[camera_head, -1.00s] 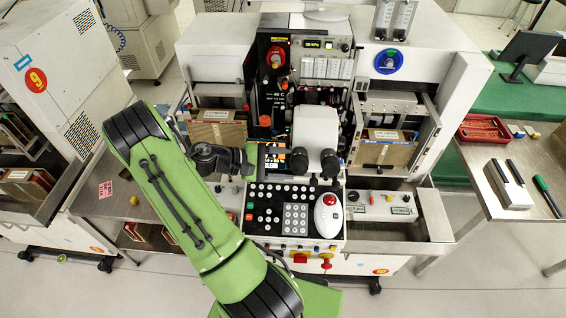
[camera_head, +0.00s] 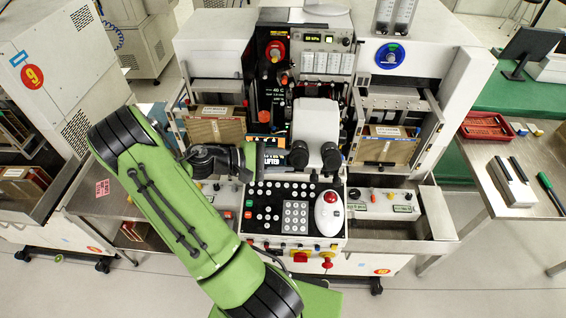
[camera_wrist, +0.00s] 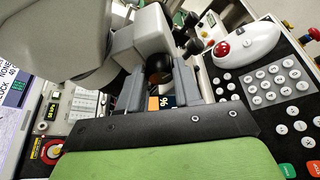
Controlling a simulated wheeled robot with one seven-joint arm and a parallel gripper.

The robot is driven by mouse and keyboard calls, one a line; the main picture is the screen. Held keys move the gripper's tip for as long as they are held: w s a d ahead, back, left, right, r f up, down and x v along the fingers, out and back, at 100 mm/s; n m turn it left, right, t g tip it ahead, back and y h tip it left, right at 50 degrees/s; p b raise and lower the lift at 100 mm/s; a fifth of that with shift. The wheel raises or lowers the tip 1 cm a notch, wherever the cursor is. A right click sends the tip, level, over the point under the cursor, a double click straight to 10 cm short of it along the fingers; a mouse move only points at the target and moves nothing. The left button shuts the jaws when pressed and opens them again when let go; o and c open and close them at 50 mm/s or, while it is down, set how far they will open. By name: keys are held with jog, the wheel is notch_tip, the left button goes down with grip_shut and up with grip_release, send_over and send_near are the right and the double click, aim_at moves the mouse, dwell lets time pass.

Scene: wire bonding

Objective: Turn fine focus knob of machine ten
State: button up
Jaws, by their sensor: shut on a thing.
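Machine ten (camera_head: 250,100) stands in the middle of the head view, with its round 10 label (camera_head: 382,271) low on the front. Its white microscope (camera_head: 316,120) has two dark eyepieces. My gripper (camera_head: 266,157) is at the left side of the microscope, above the keypad panel. In the wrist view, the two grey fingers of my gripper (camera_wrist: 158,84) stand on either side of a dark round knob (camera_wrist: 158,70) on the microscope body (camera_wrist: 150,35). The fingers are shut on this knob and hide part of its sides. The knob is not clear in the head view.
The keypad panel (camera_head: 265,212) lies just below my gripper, with a white trackball unit (camera_head: 328,213) at its right. Brown magazines (camera_head: 385,147) sit in side bays. Machine nine (camera_head: 40,60) is at the left. A steel table (camera_head: 490,175) is at the right.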

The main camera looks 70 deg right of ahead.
jog(key=m+h+b, duration=0.1)
jog(key=m+b, duration=0.1)
jog(key=b, duration=0.1)
jog(key=m+g+h+b, duration=0.1)
jog(key=m+b, duration=0.2)
jog(key=b, duration=0.1)
jog(key=f+m+g+h+b, duration=0.1)
jog(key=m+b, duration=0.2)
jog(key=shift+a+b, duration=0.1)
jog(key=shift+b, duration=0.25)
jog(key=shift+m+g, duration=0.3)
jog(key=shift+m, duration=0.1)
jog(key=shift+r, duration=0.1)
jog(key=o, duration=1)
jog(key=shift+o, duration=0.2)
jog(key=shift+r, duration=0.1)
